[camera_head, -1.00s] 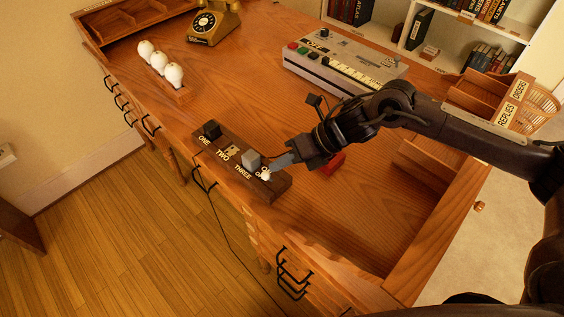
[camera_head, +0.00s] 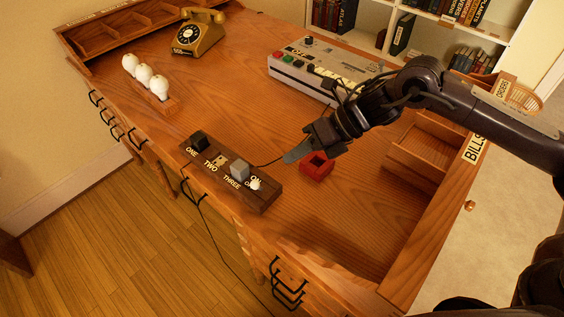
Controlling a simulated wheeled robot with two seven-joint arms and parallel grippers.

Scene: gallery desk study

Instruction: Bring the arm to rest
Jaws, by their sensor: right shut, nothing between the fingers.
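My right gripper (camera_head: 297,153) is shut and empty. It hangs over the desk just beyond the right end of a dark wooden switch block (camera_head: 265,197), apart from it. The block carries labels ONE, TWO and THREE, a black switch (camera_head: 199,140), a grey switch (camera_head: 239,169) and a small white knob (camera_head: 255,184) by an ON label. My right arm (camera_head: 433,85) reaches in from the right edge. My left gripper is out of view.
A red open box (camera_head: 317,167) sits right beside the gripper. A grey console (camera_head: 323,68), a gold telephone (camera_head: 199,34) and three white bulbs (camera_head: 145,74) stand on the desk (camera_head: 222,92). Wooden trays (camera_head: 425,148) line the right side. The desk's middle is clear.

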